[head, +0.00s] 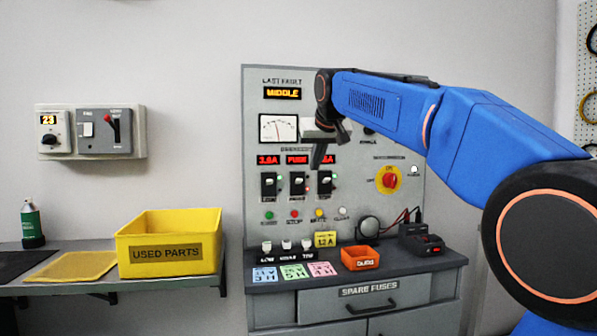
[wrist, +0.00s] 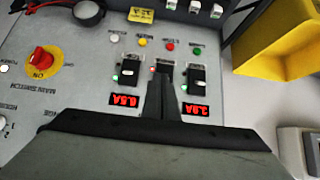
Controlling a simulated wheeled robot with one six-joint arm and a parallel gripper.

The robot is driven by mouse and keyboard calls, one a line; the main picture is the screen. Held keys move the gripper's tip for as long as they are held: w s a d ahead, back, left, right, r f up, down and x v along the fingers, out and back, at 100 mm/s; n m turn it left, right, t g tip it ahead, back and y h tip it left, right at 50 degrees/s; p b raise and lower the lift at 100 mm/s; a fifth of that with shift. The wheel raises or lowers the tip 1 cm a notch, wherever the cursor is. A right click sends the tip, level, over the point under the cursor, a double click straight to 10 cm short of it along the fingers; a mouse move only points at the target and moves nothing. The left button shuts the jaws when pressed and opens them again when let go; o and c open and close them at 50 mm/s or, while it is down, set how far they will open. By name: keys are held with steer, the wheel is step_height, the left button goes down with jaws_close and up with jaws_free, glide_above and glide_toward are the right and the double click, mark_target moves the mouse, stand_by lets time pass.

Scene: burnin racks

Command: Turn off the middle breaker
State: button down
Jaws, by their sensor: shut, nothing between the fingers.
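Three black breakers sit in a row on the grey panel (head: 400,230). The middle breaker (head: 297,183) is below a red display whose text I cannot read surely. The left breaker (head: 268,184) and right breaker (head: 325,183) flank it. My gripper (head: 317,162) is shut and empty, in front of the panel near the right display. In the upside-down wrist view, my gripper's fingertips (wrist: 161,84) lie over the lower part of the middle breaker (wrist: 163,69), hiding its display. I cannot tell whether they touch it. Its lever position is unclear.
A red knob on a yellow disc (head: 389,180) is to the right. Indicator lamps line the panel below the breakers. An orange bin (head: 360,258) and cards are on the ledge. A yellow bin (head: 170,224) stands on the left shelf (head: 60,290).

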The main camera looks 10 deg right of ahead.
mark_target(300, 181)
steer(key=shift+t, duration=0.3)
steer(key=w+r, duration=0.1)
steer(key=w+a+r, duration=0.1)
steer(key=w, duration=0.1)
steer(key=w+r, duration=0.1)
steer(key=shift+w+a, duration=0.4)
steer(key=x, duration=1)
steer(key=shift+s+f+t, duration=0.35)
steer(key=shift+s+t, duration=0.05)
steer(key=shift+t, duration=0.4)
steer(key=shift+s+f+t, duration=0.3)
steer(key=shift+f+t, duration=0.05)
steer(key=shift+t, duration=0.35)
steer(key=shift+s+f, duration=0.3)
steer(key=shift+f, duration=0.3)
steer(key=shift+r, duration=0.1)
steer(key=shift+r, duration=0.75)
